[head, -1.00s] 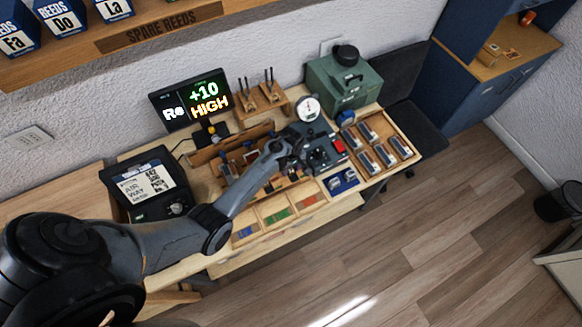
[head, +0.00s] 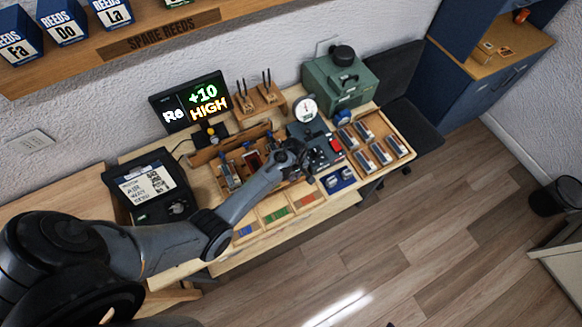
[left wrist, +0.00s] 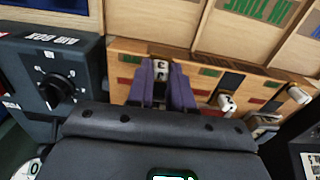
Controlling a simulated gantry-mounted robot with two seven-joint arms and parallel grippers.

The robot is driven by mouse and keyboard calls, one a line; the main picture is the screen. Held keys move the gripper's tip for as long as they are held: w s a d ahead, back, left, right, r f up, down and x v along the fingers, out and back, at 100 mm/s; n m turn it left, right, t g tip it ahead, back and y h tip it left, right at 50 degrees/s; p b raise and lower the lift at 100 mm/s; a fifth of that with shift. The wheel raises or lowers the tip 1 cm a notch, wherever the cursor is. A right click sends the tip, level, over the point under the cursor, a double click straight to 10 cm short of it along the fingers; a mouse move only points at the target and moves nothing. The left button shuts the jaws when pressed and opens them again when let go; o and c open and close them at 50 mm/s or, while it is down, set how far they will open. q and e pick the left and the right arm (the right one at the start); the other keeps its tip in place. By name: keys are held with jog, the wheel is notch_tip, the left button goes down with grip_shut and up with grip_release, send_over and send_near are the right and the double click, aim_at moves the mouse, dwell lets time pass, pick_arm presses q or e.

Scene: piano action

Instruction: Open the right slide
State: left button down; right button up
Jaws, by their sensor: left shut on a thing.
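My left gripper (left wrist: 161,88) has its two purple fingers closed around a small white knob (left wrist: 160,70) on the wooden slide block (left wrist: 197,72). Two other white knobs stand apart on the block, one in the middle (left wrist: 226,103) and one near the right edge (left wrist: 299,95). The held knob is the one nearest the dark dial box (left wrist: 55,85), which is on the right side of the block in the head view. There, my left wrist (head: 290,158) covers the held knob and part of the block. My right gripper is not in view.
A display (head: 190,101) reads Re, +10, HIGH. A round gauge (head: 306,109) and a green machine (head: 340,78) stand behind the dial box. A black device (head: 150,186) stands at the left of the bench.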

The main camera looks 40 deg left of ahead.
pick_arm(q)
jog(key=shift+d, duration=0.15)
jog(key=c, duration=1)
grip_release()
jog(key=shift+s+d, duration=0.1)
jog(key=shift+r, duration=0.6)
notch_tip(320, 180, up, 10)
jog(key=shift+f, duration=0.2)
jog(key=shift+f, duration=0.1)
